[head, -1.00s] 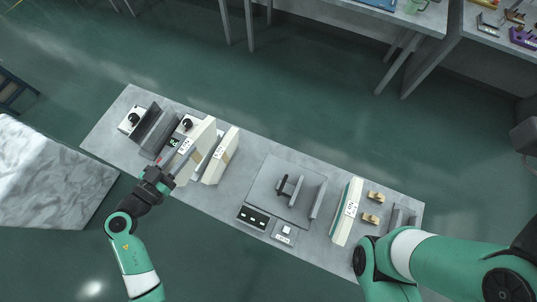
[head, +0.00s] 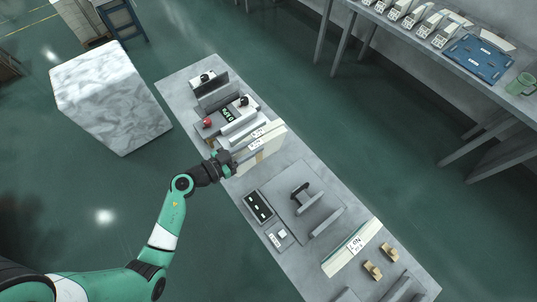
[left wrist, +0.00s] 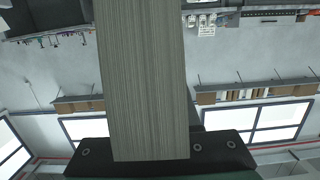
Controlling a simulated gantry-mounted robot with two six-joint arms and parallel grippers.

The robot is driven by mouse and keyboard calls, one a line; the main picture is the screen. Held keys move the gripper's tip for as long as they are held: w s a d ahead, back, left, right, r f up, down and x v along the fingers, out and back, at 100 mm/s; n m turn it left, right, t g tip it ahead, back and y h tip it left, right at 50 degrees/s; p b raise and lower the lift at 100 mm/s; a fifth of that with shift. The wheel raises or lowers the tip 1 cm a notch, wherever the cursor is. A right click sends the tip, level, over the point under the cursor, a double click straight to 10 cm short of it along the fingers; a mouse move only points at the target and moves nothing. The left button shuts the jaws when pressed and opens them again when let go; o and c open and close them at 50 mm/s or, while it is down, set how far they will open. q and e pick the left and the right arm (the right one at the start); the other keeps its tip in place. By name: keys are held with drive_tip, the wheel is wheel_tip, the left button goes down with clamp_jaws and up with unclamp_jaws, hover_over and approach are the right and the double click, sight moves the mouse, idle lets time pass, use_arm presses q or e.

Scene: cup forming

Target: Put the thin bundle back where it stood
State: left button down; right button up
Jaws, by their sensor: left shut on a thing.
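My left gripper (head: 228,163) is shut on a pale paper bundle (left wrist: 145,80), whose striped edge fills the middle of the left wrist view between the dark fingers. In the head view two cream bundles with white labels stand side by side at the gripper, the nearer one (head: 268,149) largely covering the other. Which of them is held, and whether its bottom touches the bench, I cannot tell. My right gripper is out of view.
The grey bench (head: 238,187) carries a machine with a red button (head: 207,122) and green display beyond the bundles. A grey plate with upright fins (head: 327,222), a black-faced box (head: 258,206) and brass blocks (head: 373,270) stand on the near side. A marbled white block (head: 110,95) stands left.

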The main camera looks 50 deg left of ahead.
sight(268, 151)
use_arm(q)
drive_tip(key=w+f+b, duration=0.4)
drive_tip(key=w+f, duration=0.1)
drive_tip(key=shift+d+f, duration=0.2)
drive_tip(key=shift+f, duration=0.05)
drive_tip(key=shift+w+f+b, duration=0.15)
drive_tip(key=shift+w+b, duration=0.15)
drive_tip(key=shift+b, duration=0.05)
drive_tip(key=f+b, duration=0.3)
drive_tip(key=b, duration=0.1)
drive_tip(key=shift+w+f, duration=0.4)
drive_tip(key=shift+f, duration=0.15)
drive_tip(key=shift+r, duration=0.2)
drive_tip(key=shift+f, duration=0.15)
drive_tip(key=c, duration=0.6)
unclamp_jaws()
